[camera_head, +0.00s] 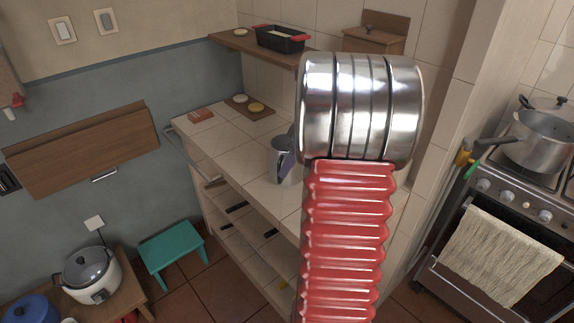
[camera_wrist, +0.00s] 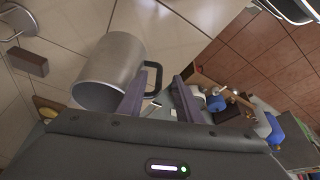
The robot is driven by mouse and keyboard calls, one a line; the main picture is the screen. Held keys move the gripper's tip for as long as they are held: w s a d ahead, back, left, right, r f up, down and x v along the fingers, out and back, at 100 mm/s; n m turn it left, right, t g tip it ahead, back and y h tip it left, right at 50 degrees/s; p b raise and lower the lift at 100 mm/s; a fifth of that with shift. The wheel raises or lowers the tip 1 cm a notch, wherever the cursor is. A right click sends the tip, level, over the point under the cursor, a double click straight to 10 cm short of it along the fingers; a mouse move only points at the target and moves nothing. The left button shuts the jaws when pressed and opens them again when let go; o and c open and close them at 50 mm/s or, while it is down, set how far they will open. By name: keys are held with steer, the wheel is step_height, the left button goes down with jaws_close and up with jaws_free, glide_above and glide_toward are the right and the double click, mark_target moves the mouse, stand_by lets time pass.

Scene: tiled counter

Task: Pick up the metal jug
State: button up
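The metal jug (camera_head: 275,155) stands on the tiled counter (camera_head: 240,155), partly hidden behind my arm. In the wrist view the grey jug (camera_wrist: 108,68) is at upper left, with its dark handle (camera_wrist: 158,73) on its right. My gripper (camera_wrist: 158,92) is open, its two dark fingers apart. In that view the handle shows between the fingertips, and the left finger overlaps the jug's side. I cannot tell whether either finger touches it. In the head view part of my gripper (camera_head: 287,165) shows beside the jug; the rest is hidden.
A wooden board with round yellow items (camera_head: 255,107) and an orange-brown block (camera_head: 201,115) lie farther back on the counter. A wall shelf (camera_head: 235,40) holds a black pan (camera_head: 280,40). A stove with a pot (camera_head: 540,140) stands at right. A teal stool (camera_head: 170,250) is on the floor.

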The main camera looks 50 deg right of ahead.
steer(key=shift+w+f, duration=0.1)
steer(key=shift+f, duration=0.2)
steer(key=shift+w+x, duration=0.2)
steer(key=shift+x, duration=2.45)
steer(key=shift+a+r, duration=0.1)
jaws_close()
